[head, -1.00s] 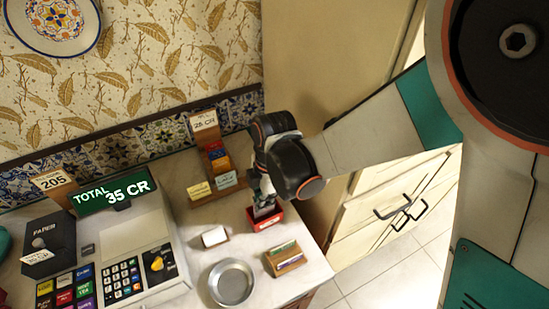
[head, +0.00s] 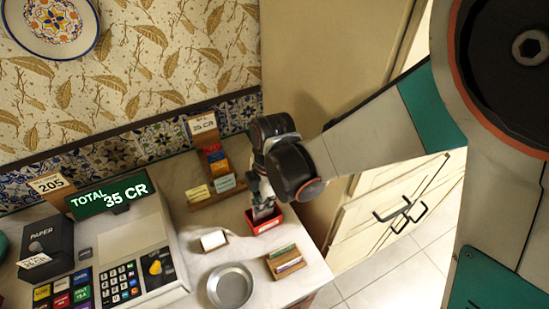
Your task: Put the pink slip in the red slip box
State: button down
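The red slip box (head: 268,225) stands near the right edge of the counter. My gripper (head: 262,210) points down directly over it, with its fingertips at or inside the box's opening. The fingers are small and partly covered by my wrist, so I cannot tell whether they are open or shut. I cannot make out the pink slip; it may be hidden in the box or between the fingers.
A wooden holder with colored cards (head: 215,165) stands behind the box. A white block (head: 213,240), a round metal dish (head: 230,286) and a small wooden card rack (head: 285,262) lie in front. A cash register (head: 130,250) fills the left. The counter's right edge is close.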

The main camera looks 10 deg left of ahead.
jog(key=c, duration=2.3)
grip_release()
jog(key=o, duration=0.6)
jog(key=o, duration=0.4)
jog(key=shift+r, duration=0.15)
jog(key=shift+r+p, duration=2.3)
jog(key=shift+r, duration=1.1)
